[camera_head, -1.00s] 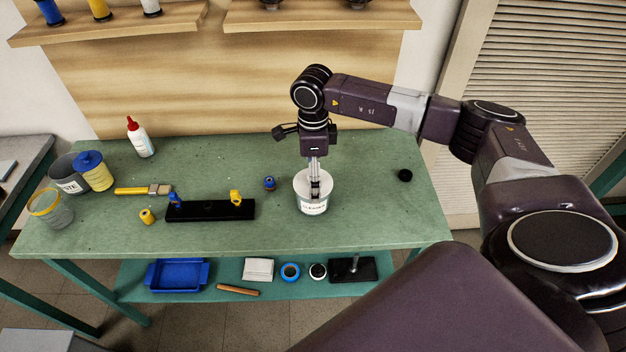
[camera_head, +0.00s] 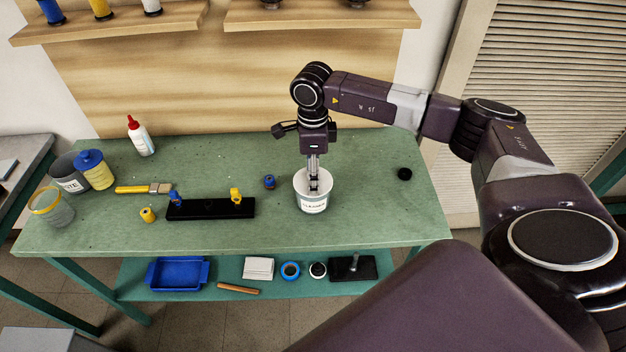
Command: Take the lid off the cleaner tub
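The cleaner tub (camera_head: 313,206) is a small white pot with a dark-lettered label, upright on the green workbench, right of its middle. My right gripper (camera_head: 314,186) points straight down over the tub. Its fingers are close together and their tips are within the outline of the tub's rim. The fingers hide the middle of the tub's top. I cannot tell whether the lid is between the fingertips or whether they are fully shut. My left gripper is out of view.
A black holder (camera_head: 211,210) and a small blue spool (camera_head: 269,182) stand left of the tub. A black disc (camera_head: 404,174) lies to the right. A brush (camera_head: 145,188), glue bottle (camera_head: 141,138) and grey waste pot (camera_head: 67,178) are at the left. The bench's front right is clear.

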